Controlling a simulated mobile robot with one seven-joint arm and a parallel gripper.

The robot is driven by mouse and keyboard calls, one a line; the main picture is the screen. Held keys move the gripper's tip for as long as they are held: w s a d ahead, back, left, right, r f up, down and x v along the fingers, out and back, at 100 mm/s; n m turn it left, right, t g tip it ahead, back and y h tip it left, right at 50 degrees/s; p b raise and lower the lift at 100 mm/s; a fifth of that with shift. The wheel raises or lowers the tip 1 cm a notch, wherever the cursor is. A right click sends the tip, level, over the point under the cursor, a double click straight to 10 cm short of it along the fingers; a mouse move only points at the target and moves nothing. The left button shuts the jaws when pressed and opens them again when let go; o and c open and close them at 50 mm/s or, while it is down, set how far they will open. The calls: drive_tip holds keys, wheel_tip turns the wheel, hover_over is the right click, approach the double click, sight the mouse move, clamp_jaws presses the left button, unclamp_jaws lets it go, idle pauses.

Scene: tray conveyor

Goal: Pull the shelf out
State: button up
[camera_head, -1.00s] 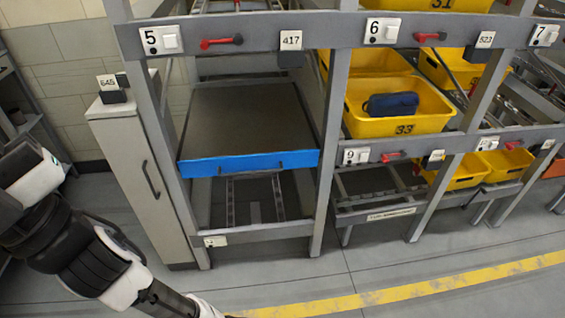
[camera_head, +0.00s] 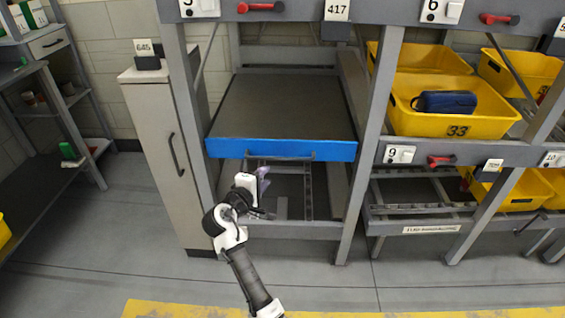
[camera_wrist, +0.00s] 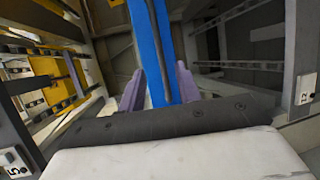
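The shelf is a dark flat board (camera_head: 280,105) with a blue front edge (camera_head: 225,148) and a thin dark handle along it, in the left bay of the rack. It looks pushed in, level with the posts. My gripper (camera_head: 265,178) is just below and in front of the blue edge, left of its middle. In the wrist view, the two purple fingers (camera_wrist: 160,85) stand apart, with the blue edge (camera_wrist: 148,45) and its dark handle (camera_wrist: 163,40) seen between them. I cannot tell whether the fingers touch either.
A tall grey cabinet (camera_head: 160,150) stands left of the bay. Grey rack posts (camera_head: 367,150) flank the shelf, and a lower rail (camera_head: 300,230) runs beneath. Yellow bins (camera_head: 410,118) fill the right bay. The floor in front (camera_head: 330,285) is clear.

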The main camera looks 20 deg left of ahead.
sight(282, 159)
drive_tip(key=x, duration=1.3)
drive_tip(key=shift+w+r+p, duration=0.15)
drive_tip(key=shift+r+p, duration=0.05)
drive_tip(key=shift+p, duration=0.15)
drive_tip(key=shift+c, duration=0.3)
clamp_jaws()
